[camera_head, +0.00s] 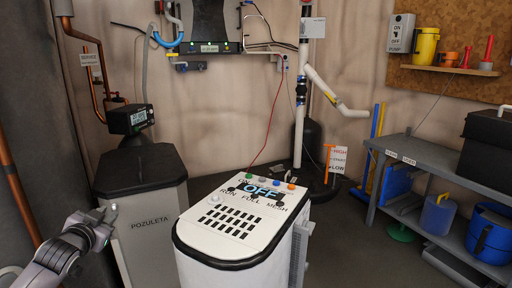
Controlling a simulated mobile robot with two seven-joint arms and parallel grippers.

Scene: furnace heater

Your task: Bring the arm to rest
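My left gripper (101,224) is at the lower left, in front of the grey POZULETA cabinet and left of the white heater unit. Its fingers look spread with nothing between them, and it touches nothing that I can see. My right gripper is out of view. The white heater unit (222,240) stands in the lower middle.
The grey POZULETA cabinet (150,225) with a black lid stands at the left. A grey shelf bench (425,170) with blue bins is at the right. A white pipe (300,100) rises behind the heater. Bare floor lies between heater and bench.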

